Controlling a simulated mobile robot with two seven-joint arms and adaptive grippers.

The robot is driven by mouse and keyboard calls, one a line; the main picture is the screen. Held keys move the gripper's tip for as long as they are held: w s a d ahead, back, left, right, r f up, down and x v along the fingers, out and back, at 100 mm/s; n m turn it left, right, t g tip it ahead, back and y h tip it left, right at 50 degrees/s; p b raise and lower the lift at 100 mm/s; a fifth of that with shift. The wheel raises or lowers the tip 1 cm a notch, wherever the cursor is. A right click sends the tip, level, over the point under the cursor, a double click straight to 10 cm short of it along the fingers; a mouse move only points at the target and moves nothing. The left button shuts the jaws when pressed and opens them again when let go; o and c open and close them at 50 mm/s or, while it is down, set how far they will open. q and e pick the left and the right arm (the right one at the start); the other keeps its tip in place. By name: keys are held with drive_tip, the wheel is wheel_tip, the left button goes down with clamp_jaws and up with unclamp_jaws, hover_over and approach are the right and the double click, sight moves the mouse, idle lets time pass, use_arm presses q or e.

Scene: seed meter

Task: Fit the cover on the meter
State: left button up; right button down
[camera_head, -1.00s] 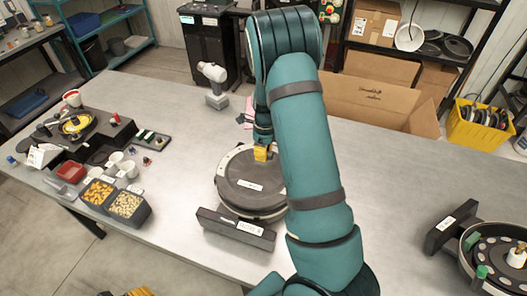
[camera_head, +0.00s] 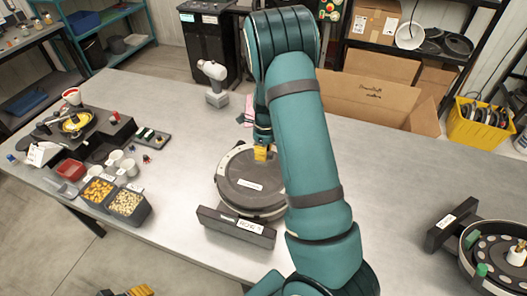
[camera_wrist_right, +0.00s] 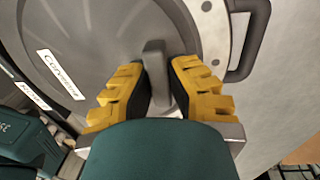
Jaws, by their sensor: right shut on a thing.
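A round dark grey cover (camera_head: 240,178) with a white label lies at the middle of the table, with a paler rim around its edge. It also shows large in the right wrist view (camera_wrist_right: 100,45). My right gripper (camera_head: 262,153) is shut on an upright grey tab (camera_wrist_right: 155,75) on the cover, between its yellow fingers. My arm hides the cover's right side. A round meter (camera_head: 505,262) with a ring of holes, a pale centre knob and green clips stands open at the far right. My left gripper (camera_head: 138,291) barely shows at the bottom edge.
A dark labelled block (camera_head: 236,227) stands just in front of the cover, and another (camera_head: 452,226) beside the meter. Bins of seed (camera_head: 128,204), cups and a red tray (camera_head: 70,170) crowd the left. A white handheld tool (camera_head: 215,82) stands behind. The table between cover and meter is clear.

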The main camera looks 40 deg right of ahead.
drive_tip(key=shift+f, duration=0.5)
idle(0.9)
idle(0.7)
drive_tip(key=c, duration=1)
unclamp_jaws()
drive_tip(key=shift+c, duration=0.4)
drive_tip(key=shift+r+p, duration=0.75)
drive_tip(key=shift+r, duration=3.95)
